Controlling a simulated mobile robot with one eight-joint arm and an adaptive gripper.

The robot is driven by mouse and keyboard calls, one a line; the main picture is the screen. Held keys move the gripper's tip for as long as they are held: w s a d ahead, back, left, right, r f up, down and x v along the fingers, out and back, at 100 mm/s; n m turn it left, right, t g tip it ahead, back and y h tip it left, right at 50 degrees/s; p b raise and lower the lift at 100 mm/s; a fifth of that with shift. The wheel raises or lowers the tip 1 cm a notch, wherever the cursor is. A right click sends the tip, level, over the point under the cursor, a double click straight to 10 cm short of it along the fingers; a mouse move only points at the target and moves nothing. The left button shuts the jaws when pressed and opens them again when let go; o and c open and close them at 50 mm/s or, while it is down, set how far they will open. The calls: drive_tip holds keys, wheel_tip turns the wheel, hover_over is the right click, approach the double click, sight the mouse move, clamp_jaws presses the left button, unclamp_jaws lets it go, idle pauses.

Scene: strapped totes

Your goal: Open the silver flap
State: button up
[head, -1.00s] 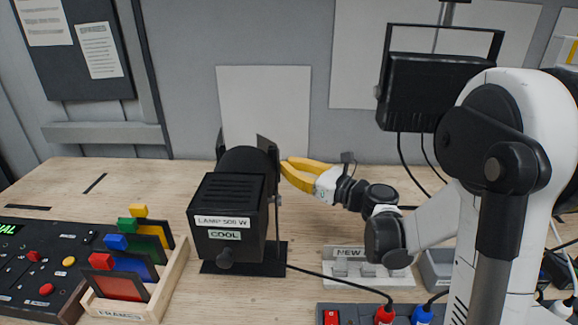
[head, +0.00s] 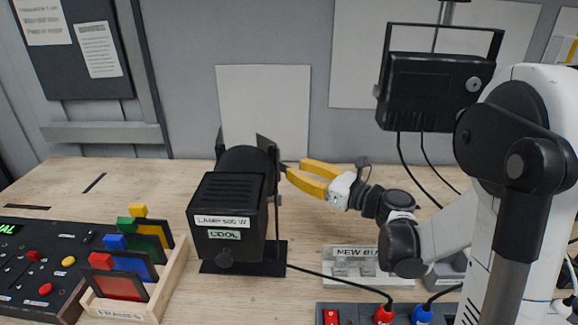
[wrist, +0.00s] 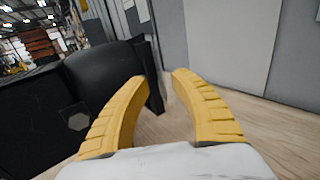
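The black lamp (head: 228,212), labelled LAMP 500 W and COOL, stands on a dark base on the bench. Thin dark flaps show at its far end, one of them upright (head: 268,149). No flap looks clearly silver in these frames. My gripper (head: 294,169) has yellow fingers, parted and apparently empty, just right of the lamp's far end. In the wrist view my gripper (wrist: 160,76) shows a gap between its fingertips. A dark flap edge (wrist: 153,82) stands just beyond the left fingertip; I cannot tell whether they touch. The lamp's front is hidden in the head view.
A wooden rack of coloured frames (head: 158,295) and a control panel (head: 40,262) lie left of the lamp. A cable runs from the lamp to a plug strip (head: 350,312) in front. A black floodlight (head: 435,90) hangs behind.

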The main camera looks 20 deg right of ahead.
drive_tip(key=v, duration=0.8)
drive_tip(key=shift+s, duration=0.2)
drive_tip(key=shift+d, duration=0.1)
